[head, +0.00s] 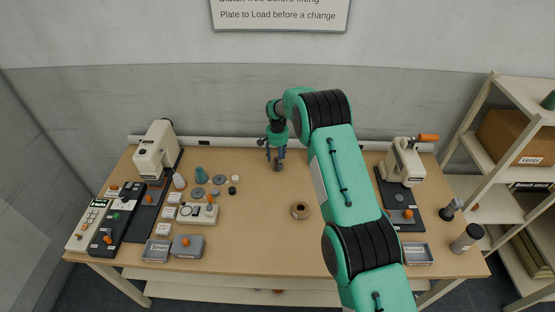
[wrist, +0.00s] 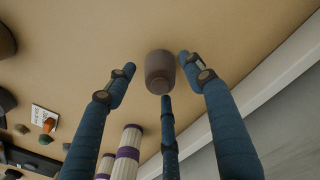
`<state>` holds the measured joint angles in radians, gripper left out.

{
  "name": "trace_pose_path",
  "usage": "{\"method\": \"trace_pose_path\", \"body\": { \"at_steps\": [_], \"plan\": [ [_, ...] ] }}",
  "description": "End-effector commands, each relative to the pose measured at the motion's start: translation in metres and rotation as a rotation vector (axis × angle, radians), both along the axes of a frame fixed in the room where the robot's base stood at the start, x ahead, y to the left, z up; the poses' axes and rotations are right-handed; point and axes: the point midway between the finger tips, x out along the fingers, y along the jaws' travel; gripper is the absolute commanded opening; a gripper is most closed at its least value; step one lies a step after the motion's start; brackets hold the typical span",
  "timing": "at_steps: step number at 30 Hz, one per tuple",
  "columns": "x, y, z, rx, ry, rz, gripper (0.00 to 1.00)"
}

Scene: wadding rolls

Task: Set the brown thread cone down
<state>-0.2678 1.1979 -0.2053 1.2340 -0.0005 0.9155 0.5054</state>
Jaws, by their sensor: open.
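The brown thread cone (wrist: 160,70) shows in the wrist view as a grey-brown, rounded piece against the wooden table top. It also shows in the head view as a small dark shape (head: 278,166) at the back middle of the table, just below my gripper (head: 276,155). In the wrist view my gripper (wrist: 158,80) has its blue fingers spread, left, right and below the cone. Gaps show between the left and right fingertips and the cone. The lower fingertip overlaps its edge, and I cannot tell whether it touches.
A sewing machine (head: 157,152) and several small parts crowd the table's left. Another machine (head: 403,163) stands at the right. A brown ring-shaped piece (head: 300,211) lies mid-table with bare wood around it. A white rail (head: 232,143) runs along the back. Purple-banded white rolls (wrist: 127,152) show in the wrist view.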

Motion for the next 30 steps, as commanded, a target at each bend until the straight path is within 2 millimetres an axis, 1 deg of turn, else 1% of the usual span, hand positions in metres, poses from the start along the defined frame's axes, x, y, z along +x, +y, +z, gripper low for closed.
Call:
{"method": "trace_pose_path", "body": {
  "at_steps": [5, 11, 14, 24, 30],
  "plan": [
    [0.000, 0.000, 0.003, 0.000, 0.000, 0.000, 0.53],
    [0.001, 0.000, 0.018, 0.001, -0.001, 0.000, 0.53],
    [0.001, 0.000, 0.029, 0.001, -0.002, 0.000, 0.53],
    [0.001, 0.000, 0.085, 0.001, -0.002, 0.000, 0.53],
    [0.001, 0.000, 0.110, 0.001, -0.001, 0.000, 0.53]
  ]
}}
